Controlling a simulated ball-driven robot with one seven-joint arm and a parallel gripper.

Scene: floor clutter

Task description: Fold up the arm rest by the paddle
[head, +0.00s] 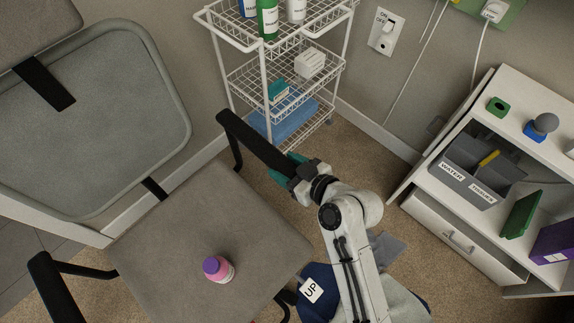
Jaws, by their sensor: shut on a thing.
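The grey chair has a black arm rest (250,140) on its far side, extending out level beside the seat (205,235). My gripper (284,170) has teal fingers and is shut around the front end of this arm rest. The paddle cannot be told apart from the arm rest there, as the jaws cover that end. A white card marked UP (312,291) shows near the seat's front right corner.
A pink bottle with a purple cap (217,269) is on the seat. Another black arm rest (50,285) is at lower left. A white wire cart (265,85) stands behind the arm rest. A white cabinet (480,180) stands right. Blue and grey cloth (405,295) lies by my arm.

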